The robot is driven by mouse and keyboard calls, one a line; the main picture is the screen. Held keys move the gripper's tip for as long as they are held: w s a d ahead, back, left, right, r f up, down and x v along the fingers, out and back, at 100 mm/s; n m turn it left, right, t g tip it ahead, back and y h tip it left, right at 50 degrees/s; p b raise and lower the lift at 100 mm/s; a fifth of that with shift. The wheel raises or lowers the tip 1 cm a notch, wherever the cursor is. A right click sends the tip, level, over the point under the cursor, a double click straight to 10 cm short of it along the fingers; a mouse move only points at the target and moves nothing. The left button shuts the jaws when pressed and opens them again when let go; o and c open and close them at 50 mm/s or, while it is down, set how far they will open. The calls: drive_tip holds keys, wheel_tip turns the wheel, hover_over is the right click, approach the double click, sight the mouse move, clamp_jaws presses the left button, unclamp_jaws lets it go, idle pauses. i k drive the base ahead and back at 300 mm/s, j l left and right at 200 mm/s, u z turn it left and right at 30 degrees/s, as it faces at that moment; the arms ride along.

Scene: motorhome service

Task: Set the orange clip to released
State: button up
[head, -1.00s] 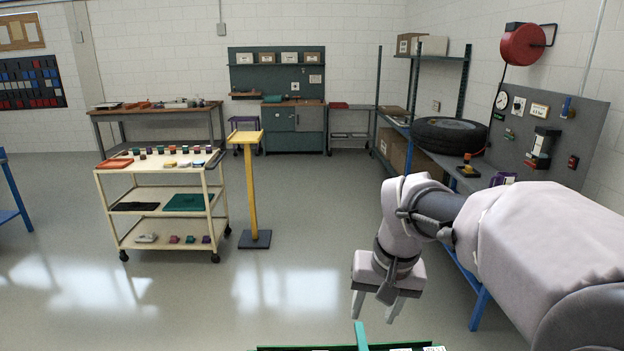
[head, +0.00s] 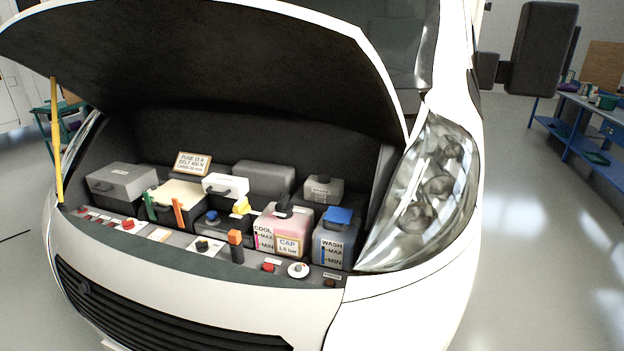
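The open engine bay of a white motorhome (head: 180,295) fills the head view. An orange clip (head: 179,213) stands upright against the front of a dark box with a cream top (head: 180,193), left of the bay's middle. A similar green clip (head: 150,206) is on the same box, to its left. The orange clip is too small to tell whether it is latched or released. My gripper is not in view.
The raised hood (head: 200,70) overhangs the bay, with a yellow prop (head: 57,140) at left. An orange-topped black handle (head: 236,246), a pink coolant tank (head: 284,230) and a blue-capped washer tank (head: 333,240) stand right of the clip.

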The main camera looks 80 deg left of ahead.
sight(177, 205)
drive_tip(key=j+u, duration=0.15)
drive_tip(key=u, duration=0.3)
drive_tip(key=j+u, duration=0.15)
drive_tip(key=u, duration=0.35)
drive_tip(key=j+u, duration=0.1)
drive_tip(key=u, duration=0.35)
drive_tip(key=j+u, duration=0.1)
drive_tip(key=u, duration=0.35)
drive_tip(key=i+j+u, duration=0.1)
drive_tip(key=u, duration=0.35)
drive_tip(key=i+u, duration=0.1)
drive_tip(key=u, duration=0.4)
drive_tip(key=i+j+u, duration=0.1)
drive_tip(key=u, duration=0.35)
drive_tip(key=i+u, duration=0.1)
drive_tip(key=u, duration=0.35)
drive_tip(key=i+j, duration=0.2)
drive_tip(key=i, duration=0.25)
drive_tip(key=i+j, duration=0.15)
drive_tip(key=i, duration=0.35)
drive_tip(key=i+j, duration=0.2)
drive_tip(key=i, duration=0.25)
